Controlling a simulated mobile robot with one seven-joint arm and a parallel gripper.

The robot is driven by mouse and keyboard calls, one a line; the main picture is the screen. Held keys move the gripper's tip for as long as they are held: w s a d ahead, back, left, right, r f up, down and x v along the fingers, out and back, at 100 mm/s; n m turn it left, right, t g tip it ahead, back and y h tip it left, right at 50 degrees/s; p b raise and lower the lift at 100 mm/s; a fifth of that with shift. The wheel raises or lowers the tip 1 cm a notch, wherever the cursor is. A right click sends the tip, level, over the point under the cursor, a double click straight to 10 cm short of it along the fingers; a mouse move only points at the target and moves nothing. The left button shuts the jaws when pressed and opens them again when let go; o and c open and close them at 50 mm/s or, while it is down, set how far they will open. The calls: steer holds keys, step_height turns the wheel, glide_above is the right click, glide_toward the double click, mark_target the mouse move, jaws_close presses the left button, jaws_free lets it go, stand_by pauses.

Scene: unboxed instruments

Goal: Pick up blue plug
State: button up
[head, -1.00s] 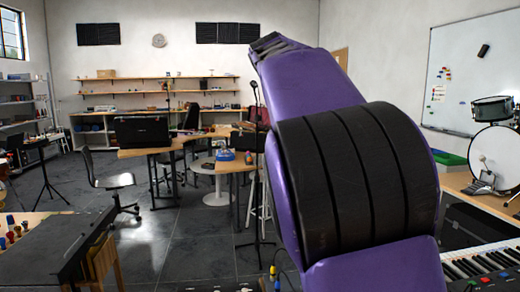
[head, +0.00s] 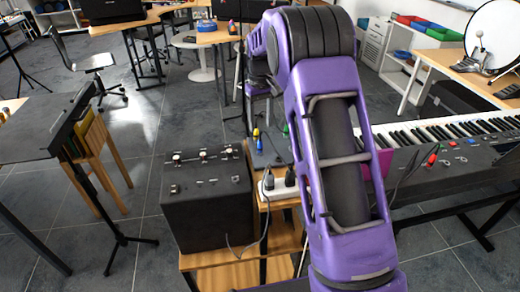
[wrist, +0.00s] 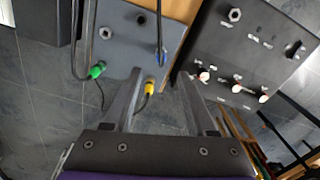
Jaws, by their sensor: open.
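The blue plug (wrist: 161,56) is at the edge of a grey box (wrist: 114,38) in the wrist view, with its dark cable running upward in the picture. In the head view the blue plug (head: 259,144) is small, just below a yellow plug. My gripper (wrist: 160,74) is open and empty. Its two fingers reach up from the bottom of the wrist view, and the blue plug appears between and just beyond their tips. The gap in depth is hard to judge. In the head view my arm hides most of the gripper.
A yellow plug (wrist: 149,87) and a green plug (wrist: 97,70) sit close by on the grey box. A black amplifier with knobs (head: 207,190) stands to the left. A white power strip (head: 279,186) and a keyboard (head: 440,135) are near.

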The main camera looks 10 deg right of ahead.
mark_target(260, 141)
step_height(260, 141, down, 10)
steer(key=shift+a+r+b, duration=0.1)
steer(key=shift+r+b, duration=0.15)
steer(key=shift+b, duration=0.5)
jaws_close()
